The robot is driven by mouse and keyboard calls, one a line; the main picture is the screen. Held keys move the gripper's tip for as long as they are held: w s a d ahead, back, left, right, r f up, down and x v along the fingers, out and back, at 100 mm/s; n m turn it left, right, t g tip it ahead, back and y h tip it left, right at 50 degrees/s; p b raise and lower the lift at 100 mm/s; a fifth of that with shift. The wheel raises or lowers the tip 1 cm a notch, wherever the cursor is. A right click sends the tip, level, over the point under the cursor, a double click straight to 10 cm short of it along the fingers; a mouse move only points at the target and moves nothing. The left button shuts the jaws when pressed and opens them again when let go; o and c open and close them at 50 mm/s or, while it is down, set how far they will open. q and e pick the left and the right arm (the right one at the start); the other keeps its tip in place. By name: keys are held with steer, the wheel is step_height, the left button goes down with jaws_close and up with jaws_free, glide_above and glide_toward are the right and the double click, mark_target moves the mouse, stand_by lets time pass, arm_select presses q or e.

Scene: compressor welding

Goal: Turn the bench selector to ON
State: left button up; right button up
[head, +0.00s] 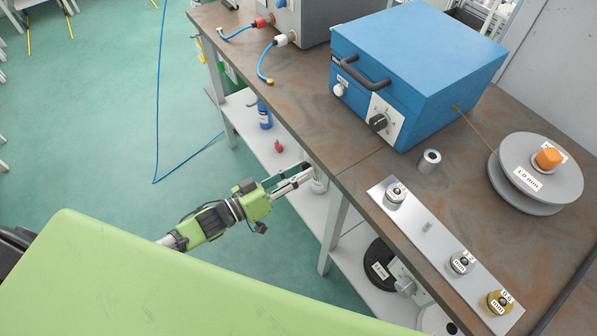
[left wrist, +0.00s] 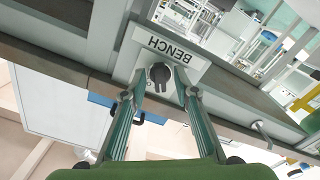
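The bench selector (left wrist: 160,74) is a black knob on a pale plate marked BENCH (left wrist: 173,46), upside down in the left wrist view. The plate sits on the bench's front edge. My left gripper (left wrist: 158,95) is open, with its two fingertips apart on either side of the knob's lower part. I cannot tell whether they touch it. The markings around the knob are too small to read. In the head view my left gripper (head: 304,176) is at the bench's front edge, and the selector is hidden there. My right gripper is not in view.
The brown bench top (head: 375,165) carries a blue box (head: 420,60) with its own black knob (head: 379,121), a wire spool (head: 535,170) and a metal plate (head: 430,235) with rollers. A lower shelf (head: 270,145) holds a blue bottle (head: 264,115). Green floor lies open at left.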

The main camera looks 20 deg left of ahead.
arm_select(q)
jaws_close()
steer(key=shift+m, duration=0.3)
steer(key=m, duration=1.1)
stand_by(0.5)
jaws_free()
